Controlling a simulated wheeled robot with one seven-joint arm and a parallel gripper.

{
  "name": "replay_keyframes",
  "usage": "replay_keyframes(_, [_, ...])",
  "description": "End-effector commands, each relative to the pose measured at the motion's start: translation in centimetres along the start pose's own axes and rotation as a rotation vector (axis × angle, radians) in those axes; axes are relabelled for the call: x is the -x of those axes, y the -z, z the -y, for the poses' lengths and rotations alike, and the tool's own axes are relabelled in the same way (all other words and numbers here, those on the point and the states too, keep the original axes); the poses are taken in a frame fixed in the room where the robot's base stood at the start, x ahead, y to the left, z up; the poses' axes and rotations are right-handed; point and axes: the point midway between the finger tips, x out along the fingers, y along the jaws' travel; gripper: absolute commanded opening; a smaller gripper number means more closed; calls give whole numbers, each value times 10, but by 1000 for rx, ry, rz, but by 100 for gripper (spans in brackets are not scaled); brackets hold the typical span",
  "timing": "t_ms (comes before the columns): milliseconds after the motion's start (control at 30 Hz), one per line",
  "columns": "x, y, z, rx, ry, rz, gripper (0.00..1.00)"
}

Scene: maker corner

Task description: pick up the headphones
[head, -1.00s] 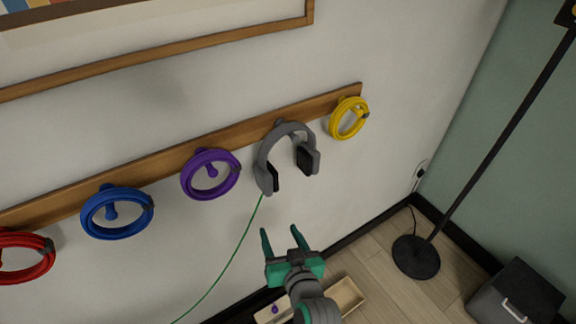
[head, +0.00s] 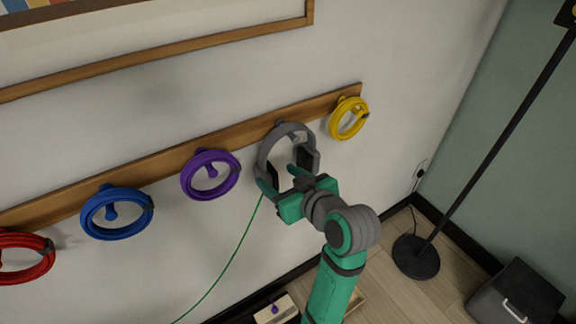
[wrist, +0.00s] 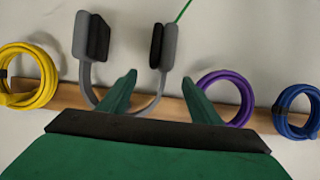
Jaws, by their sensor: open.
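The grey headphones (head: 286,132) hang by their band from a peg on the wooden wall rail, with dark ear pads facing each other. In the wrist view the headphones (wrist: 85,42) appear upside down, with the ear cups at the top and the band lower down, partly hidden behind my fingers. My gripper (head: 278,180) is open and empty, in front of the lower part of the headphones in the head view. In the wrist view my gripper's fingertips (wrist: 167,82) are apart and overlap the band area. I cannot tell whether they touch it.
The wooden rail (head: 165,166) also carries a yellow coil (head: 336,128), a purple coil (head: 188,187), a blue coil (head: 88,222) and a red coil (head: 45,266). A green cable (head: 234,250) runs down the wall. A black lamp stand (head: 480,170) and dark box (head: 518,293) stand right.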

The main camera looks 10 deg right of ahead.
Motion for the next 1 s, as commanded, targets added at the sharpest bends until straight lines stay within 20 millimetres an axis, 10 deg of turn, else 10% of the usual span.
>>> replay_keyframes(633, [-71,4,2,1,5,0,58])
replay_keyframes(1000, [-79,3,0,0,0,-1,55])
